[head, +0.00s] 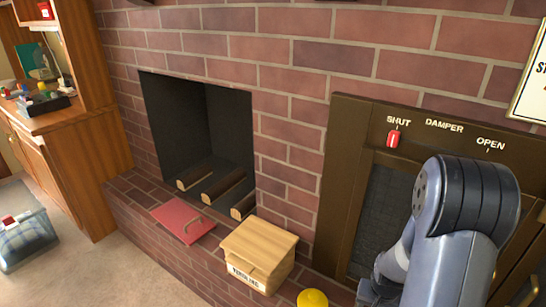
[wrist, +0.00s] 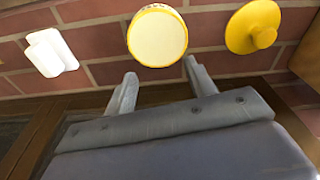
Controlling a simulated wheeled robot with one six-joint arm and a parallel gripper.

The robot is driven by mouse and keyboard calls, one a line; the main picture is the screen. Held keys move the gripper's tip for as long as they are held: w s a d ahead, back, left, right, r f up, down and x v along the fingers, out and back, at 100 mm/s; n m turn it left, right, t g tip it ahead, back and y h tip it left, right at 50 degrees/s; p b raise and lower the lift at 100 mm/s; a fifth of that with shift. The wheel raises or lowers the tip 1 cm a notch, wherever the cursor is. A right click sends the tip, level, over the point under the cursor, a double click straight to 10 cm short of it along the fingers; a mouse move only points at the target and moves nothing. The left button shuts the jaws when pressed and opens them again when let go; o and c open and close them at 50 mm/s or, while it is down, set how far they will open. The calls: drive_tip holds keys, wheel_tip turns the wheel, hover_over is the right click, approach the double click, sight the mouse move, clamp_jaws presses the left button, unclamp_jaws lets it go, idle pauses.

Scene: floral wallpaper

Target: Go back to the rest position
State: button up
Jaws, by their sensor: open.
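My gripper (wrist: 160,78) shows in the wrist view with its two fingers spread apart and nothing between them. A round yellow thing with a pale face (wrist: 158,37) lies just beyond the fingertips, and I cannot tell how far apart they are. In the head view my arm stands at the right, in front of the dark metal fireplace panel (head: 345,150). The gripper's fingers cannot be made out there. The red damper lever (head: 393,138) on the panel sits under the word SHUT.
The wrist view also shows a white block-like piece (wrist: 50,52) and a yellow disc with a knob (wrist: 252,27). On the brick ledge are a red board (head: 183,222), a wooden box (head: 258,252) and a yellow round thing (head: 312,299). A bin (head: 27,240) stands on the left floor.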

drive_tip(key=shift+f+b, duration=0.6)
drive_tip(key=shift+f, duration=1.65)
drive_tip(key=shift+s, duration=0.1)
